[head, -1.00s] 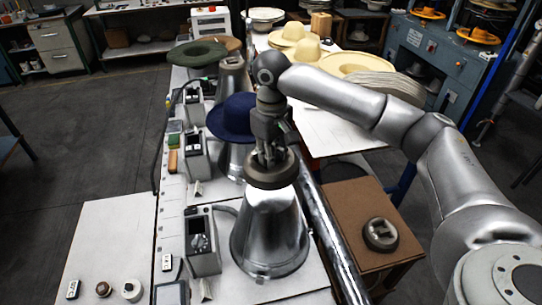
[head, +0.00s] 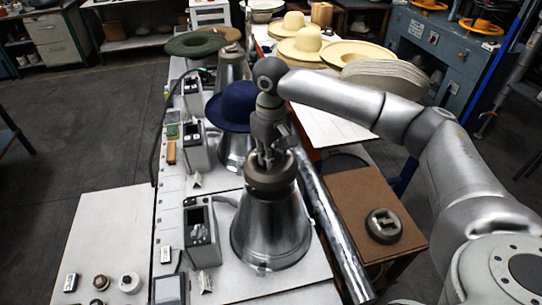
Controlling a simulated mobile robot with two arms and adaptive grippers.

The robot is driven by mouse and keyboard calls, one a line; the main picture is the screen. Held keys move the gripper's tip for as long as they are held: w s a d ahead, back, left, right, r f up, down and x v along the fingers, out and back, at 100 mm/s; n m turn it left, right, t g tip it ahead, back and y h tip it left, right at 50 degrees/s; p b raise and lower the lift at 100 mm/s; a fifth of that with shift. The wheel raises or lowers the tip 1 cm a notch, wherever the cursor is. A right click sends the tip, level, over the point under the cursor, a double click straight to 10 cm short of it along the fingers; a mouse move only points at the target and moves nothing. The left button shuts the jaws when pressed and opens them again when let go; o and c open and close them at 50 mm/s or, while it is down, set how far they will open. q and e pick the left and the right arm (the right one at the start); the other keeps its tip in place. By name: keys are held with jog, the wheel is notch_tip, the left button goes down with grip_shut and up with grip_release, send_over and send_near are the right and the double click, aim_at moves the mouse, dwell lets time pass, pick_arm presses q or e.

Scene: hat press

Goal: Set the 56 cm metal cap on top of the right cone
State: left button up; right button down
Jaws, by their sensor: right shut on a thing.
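My right gripper (head: 268,160) points down and is shut on the handle of a dark round metal cap (head: 270,182); any size mark on it cannot be read. The cap is at the top of the nearest, right cone (head: 270,235), a shiny metal cone that widens downward. The cap looks level and appears to rest on the cone's top, with no gap showing. My gripper hides part of the cap's upper side. My left gripper is not in view.
A similar metal cap (head: 384,226) lies on a brown box (head: 365,200) at the right. A blue hat (head: 232,104) covers the cone behind. A control box (head: 201,232) stands left of the right cone. A slanted metal tube (head: 325,220) runs close on its right.

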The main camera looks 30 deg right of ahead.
jog(key=shift+f+b, duration=0.95)
jog(key=shift+b, duration=0.05)
jog(key=shift+f, duration=0.1)
jog(key=shift+f+p, duration=0.35)
jog(key=shift+f, duration=0.2)
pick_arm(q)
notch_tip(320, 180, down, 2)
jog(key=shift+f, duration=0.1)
pick_arm(e)
jog(key=shift+f, duration=0.1)
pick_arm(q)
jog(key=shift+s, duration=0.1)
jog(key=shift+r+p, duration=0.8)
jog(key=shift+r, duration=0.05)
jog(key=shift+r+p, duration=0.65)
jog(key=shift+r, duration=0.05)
pick_arm(e)
jog(key=shift+f, duration=0.1)
